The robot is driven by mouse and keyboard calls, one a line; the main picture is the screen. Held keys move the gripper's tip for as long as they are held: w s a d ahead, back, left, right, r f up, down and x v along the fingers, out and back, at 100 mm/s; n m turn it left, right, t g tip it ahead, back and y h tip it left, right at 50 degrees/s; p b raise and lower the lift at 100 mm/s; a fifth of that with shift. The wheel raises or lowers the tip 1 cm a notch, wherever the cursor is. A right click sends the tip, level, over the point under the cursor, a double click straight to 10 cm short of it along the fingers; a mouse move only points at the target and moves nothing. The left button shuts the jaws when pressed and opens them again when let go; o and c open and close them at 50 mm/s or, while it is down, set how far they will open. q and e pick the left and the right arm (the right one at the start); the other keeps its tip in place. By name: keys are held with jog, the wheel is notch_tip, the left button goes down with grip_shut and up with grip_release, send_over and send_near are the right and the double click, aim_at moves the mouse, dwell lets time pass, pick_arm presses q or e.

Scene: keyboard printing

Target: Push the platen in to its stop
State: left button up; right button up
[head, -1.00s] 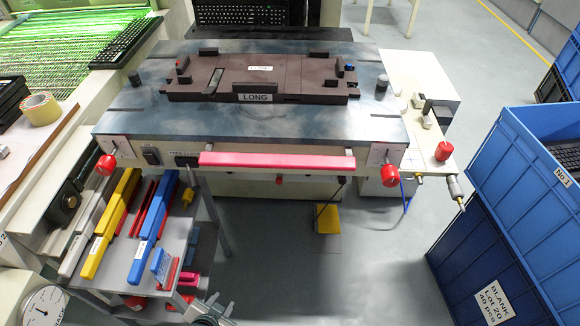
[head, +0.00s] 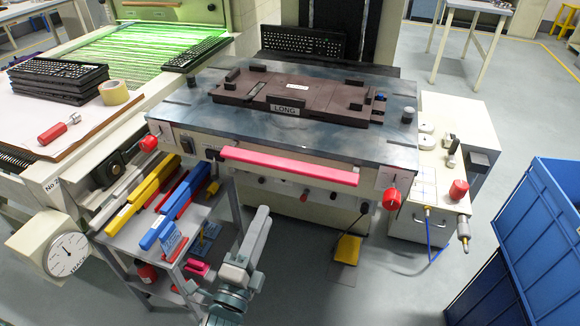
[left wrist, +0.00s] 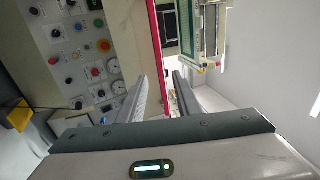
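The platen (head: 220,108) is a dark blue-grey slab on the cream machine, bearing a brown "LONG" fixture (head: 322,104). A pink-red bar (head: 290,166) runs along its front side. My left gripper (head: 262,212) is below and in front of this bar, apart from it and pointing up towards it. In the left wrist view its two fingers (left wrist: 160,80) stand apart with nothing held, and the bar (left wrist: 156,45) shows beyond them. How far the platen is from its stop cannot be told. My right gripper is not in view.
A tool cart (head: 205,215) with yellow and blue bars stands left of my left arm. Red knobs (head: 391,199) flank the platen's front. A yellow pedal (head: 348,248) is on the floor. Blue crates (head: 545,220) stand at right.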

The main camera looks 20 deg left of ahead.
aim_at(284, 171)
pick_arm(q)
jog(key=shift+w, duration=0.15)
